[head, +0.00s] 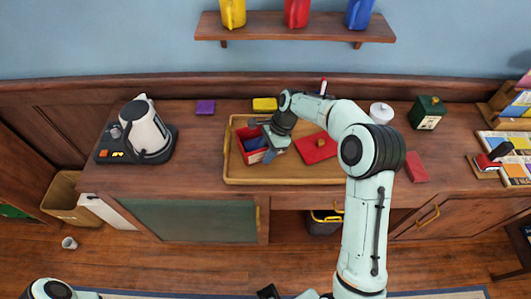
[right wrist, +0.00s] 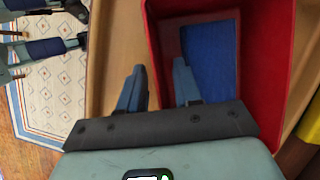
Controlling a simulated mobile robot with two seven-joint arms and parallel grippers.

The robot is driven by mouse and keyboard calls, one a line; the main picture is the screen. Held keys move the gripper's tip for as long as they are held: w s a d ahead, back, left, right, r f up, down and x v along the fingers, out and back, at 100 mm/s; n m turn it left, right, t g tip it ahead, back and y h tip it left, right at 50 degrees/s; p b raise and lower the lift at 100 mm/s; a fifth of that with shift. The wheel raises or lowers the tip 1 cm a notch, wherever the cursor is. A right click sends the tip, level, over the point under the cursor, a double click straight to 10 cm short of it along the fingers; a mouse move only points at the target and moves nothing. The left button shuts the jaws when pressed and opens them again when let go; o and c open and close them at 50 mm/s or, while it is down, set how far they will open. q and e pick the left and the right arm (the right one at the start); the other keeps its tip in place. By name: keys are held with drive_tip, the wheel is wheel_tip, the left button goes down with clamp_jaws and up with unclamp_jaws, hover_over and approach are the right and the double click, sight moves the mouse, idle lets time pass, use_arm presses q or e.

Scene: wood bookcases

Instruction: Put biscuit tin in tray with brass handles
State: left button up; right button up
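A wooden tray with brass handles (head: 240,178) lies on the counter. Inside it, at left, is an open red box (head: 244,134) with blue inside; it fills much of the right wrist view (right wrist: 267,75). A flat red piece with a brass knob (head: 316,148) lies in the tray's right half. A green tin with a pale label (head: 427,113) stands on the counter, right of the tray. I cannot tell which is the biscuit tin. My right gripper (right wrist: 159,85) has its fingers apart at the red box's side wall; contact is unclear. My left gripper's state is unclear.
A kettle on a black base (head: 146,132) stands left of the tray. A purple block (head: 205,107), a yellow block (head: 265,104), a white lidded pot (head: 381,112) and a red block (head: 416,167) lie around it. A shelf (head: 300,27) with jugs hangs above.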

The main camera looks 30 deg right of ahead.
drive_tip(key=p+v, duration=0.1)
drive_tip(key=v, duration=1)
drive_tip(key=shift+r, duration=0.3)
use_arm(q)
drive_tip(key=shift+w+r, duration=0.5)
drive_tip(key=shift+r, duration=0.4)
use_arm(e)
drive_tip(key=shift+f, duration=0.1)
